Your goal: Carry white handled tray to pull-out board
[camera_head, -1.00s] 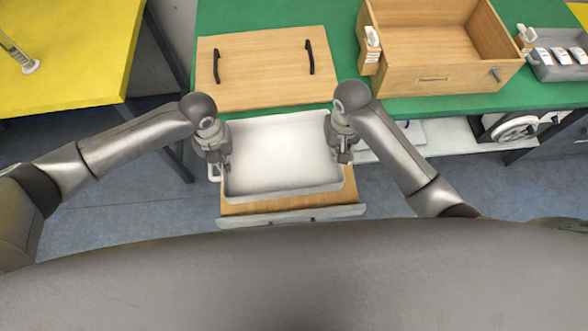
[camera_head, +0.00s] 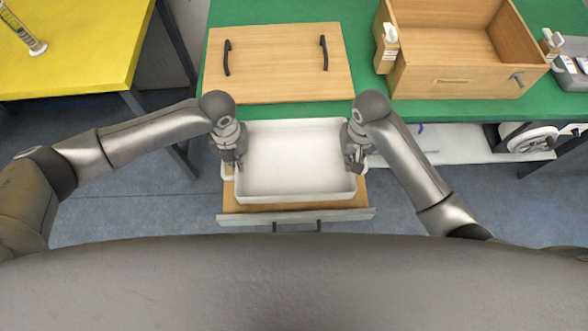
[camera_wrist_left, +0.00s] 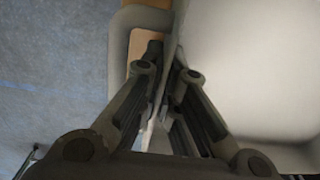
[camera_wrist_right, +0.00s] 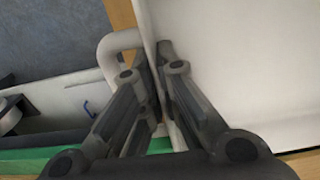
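The white handled tray (camera_head: 296,160) is level and empty over the wooden pull-out board (camera_head: 290,208), whose front part shows below it. I cannot tell whether the tray touches the board. My left gripper (camera_head: 232,160) is at the tray's left end. In the left wrist view its fingers (camera_wrist_left: 164,85) close on the tray's side wall beside the handle. My right gripper (camera_head: 356,160) is at the tray's right end. In the right wrist view its fingers (camera_wrist_right: 158,75) close on the wall beside the white handle (camera_wrist_right: 118,50).
Behind the tray stands the green table (camera_head: 290,112) with a wooden board with two black handles (camera_head: 275,65). A yellow table (camera_head: 75,45) is at left.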

